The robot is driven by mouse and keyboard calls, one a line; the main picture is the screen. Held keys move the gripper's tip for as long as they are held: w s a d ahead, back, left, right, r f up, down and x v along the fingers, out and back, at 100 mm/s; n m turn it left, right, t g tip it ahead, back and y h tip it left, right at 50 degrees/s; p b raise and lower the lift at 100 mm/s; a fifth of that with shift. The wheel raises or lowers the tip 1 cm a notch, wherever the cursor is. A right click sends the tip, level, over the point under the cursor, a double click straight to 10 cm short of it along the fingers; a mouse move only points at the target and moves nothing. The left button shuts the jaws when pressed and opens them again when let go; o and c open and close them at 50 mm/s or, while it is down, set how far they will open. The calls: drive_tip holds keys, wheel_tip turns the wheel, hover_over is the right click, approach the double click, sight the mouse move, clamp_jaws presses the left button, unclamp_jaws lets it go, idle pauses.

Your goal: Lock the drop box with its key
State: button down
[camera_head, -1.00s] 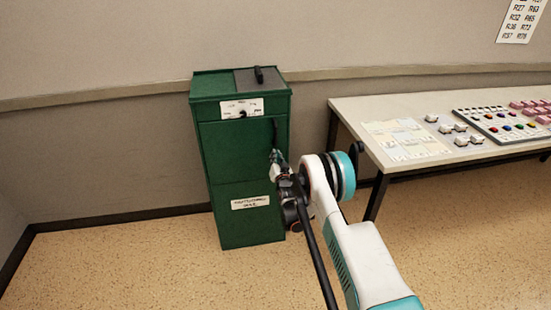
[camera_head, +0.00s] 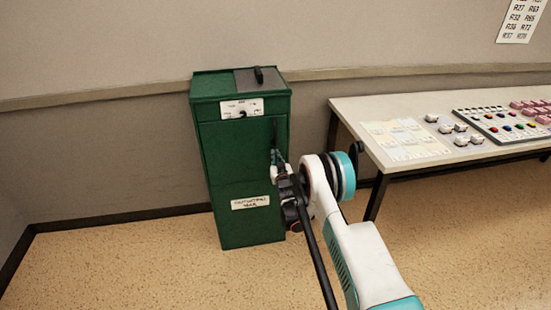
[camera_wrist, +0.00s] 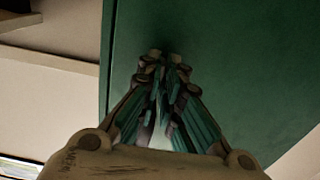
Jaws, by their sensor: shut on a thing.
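The drop box (camera_head: 215,160) is a tall green cabinet against the wall. A white plate (camera_head: 257,104) with a small dark keyhole or key at its centre is near the top of its front. A dark upright handle (camera_head: 276,128) is on the right of the front. My gripper (camera_head: 277,156) is just below this handle, close to the front. In the wrist view my gripper (camera_wrist: 165,58) has its fingertips together before the green panel (camera_wrist: 240,60). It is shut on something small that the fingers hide. I cannot make out a key for certain.
A black grip (camera_head: 259,75) stands on the grey part of the lid. A second white label (camera_head: 250,202) is low on the front. To the right is a table (camera_head: 360,108) with papers, small blocks and a button panel (camera_head: 500,125). The floor left of the box is clear.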

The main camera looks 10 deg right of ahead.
drive_tip(key=c, duration=1.8)
unclamp_jaws()
drive_tip(key=shift+s, duration=0.1)
drive_tip(key=s, duration=0.7)
drive_tip(key=shift+s, duration=0.2)
